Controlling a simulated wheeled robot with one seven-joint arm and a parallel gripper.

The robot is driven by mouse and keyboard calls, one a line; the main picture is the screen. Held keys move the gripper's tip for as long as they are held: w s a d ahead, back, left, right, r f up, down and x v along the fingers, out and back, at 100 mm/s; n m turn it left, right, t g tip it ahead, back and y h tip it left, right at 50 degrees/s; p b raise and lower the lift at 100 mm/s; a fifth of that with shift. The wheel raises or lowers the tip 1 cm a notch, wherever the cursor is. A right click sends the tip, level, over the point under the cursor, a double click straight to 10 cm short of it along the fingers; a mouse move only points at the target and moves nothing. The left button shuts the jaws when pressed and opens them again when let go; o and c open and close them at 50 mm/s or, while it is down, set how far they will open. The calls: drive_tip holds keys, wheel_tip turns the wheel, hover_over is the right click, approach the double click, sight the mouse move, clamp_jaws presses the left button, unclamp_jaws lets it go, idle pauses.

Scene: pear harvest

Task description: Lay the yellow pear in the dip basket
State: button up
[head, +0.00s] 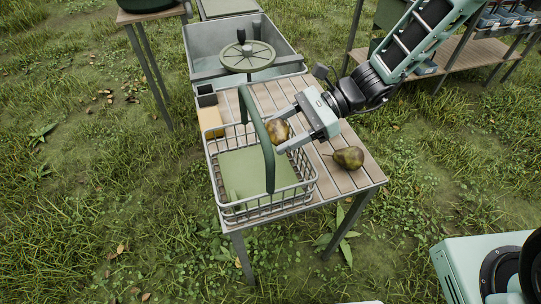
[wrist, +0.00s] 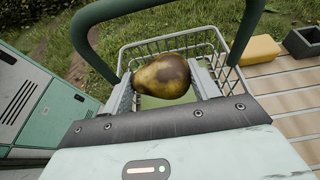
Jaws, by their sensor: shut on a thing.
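My gripper (head: 290,132) is shut on a yellow pear with brown patches (head: 278,131), which sits between the two fingers in the wrist view (wrist: 165,77). The dip basket (head: 296,199) is a wire basket with a green base and a thick green arched handle (head: 269,158). It stands on the slatted table. In the head view the held pear is at the basket's right side, close beside the handle; its exact height over the rim is hard to tell. In the wrist view the basket's wire wall (wrist: 196,40) shows behind the pear, and the handle rises on both sides.
A darker greenish-brown pear (head: 348,157) lies on the table (head: 330,185), right of the basket. A yellow block (head: 210,121) and a small dark box (head: 206,97) are at the table's left edge. A grey basin (head: 205,45) with a round lid (head: 247,56) stands behind.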

wheel_tip(320, 180, down, 6)
drive_tip(key=shift+p, duration=0.3)
drive_tip(key=shift+f, duration=0.15)
drive_tip(key=shift+f+b, duration=0.45)
drive_tip(key=shift+f, duration=0.05)
drive_tip(key=o, duration=1)
drive_tip(key=shift+f, duration=0.1)
drive_tip(key=shift+o, duration=0.2)
